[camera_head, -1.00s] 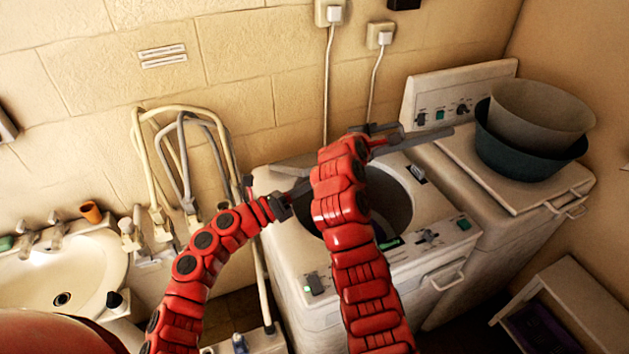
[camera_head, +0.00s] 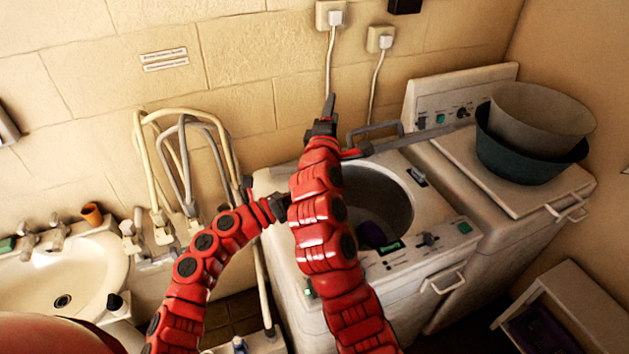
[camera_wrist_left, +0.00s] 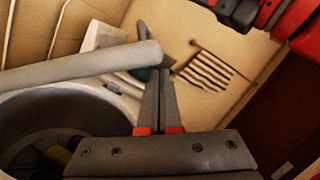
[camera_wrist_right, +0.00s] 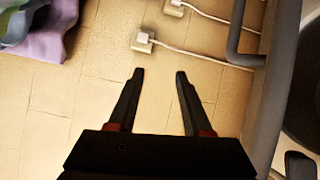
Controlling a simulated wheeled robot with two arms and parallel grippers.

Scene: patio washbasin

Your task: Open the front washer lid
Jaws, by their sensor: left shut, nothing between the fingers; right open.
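The front washer (camera_head: 345,290) stands in the middle of the head view with its round tub open. Its grey lid (camera_head: 425,140) stands raised behind the tub, nearly edge-on, with a loop handle (camera_head: 375,130) on its wall side. My right gripper (camera_head: 328,112) is open and empty, left of the handle, pointing up toward the wall. In the right wrist view the lid (camera_wrist_right: 285,85) and handle (camera_wrist_right: 235,45) lie right of the fingers, apart from them. My left gripper (camera_wrist_left: 158,78) is shut and empty close to the lid edge (camera_wrist_left: 80,68); contact is unclear. My right arm partly hides it in the head view.
A second washer (camera_head: 530,215) stands to the right with stacked basins (camera_head: 535,150) on top. A sink (camera_head: 70,275) and hoses (camera_head: 185,165) are on the left. A low shelf (camera_head: 575,300) is at the lower right. The tiled wall is close behind.

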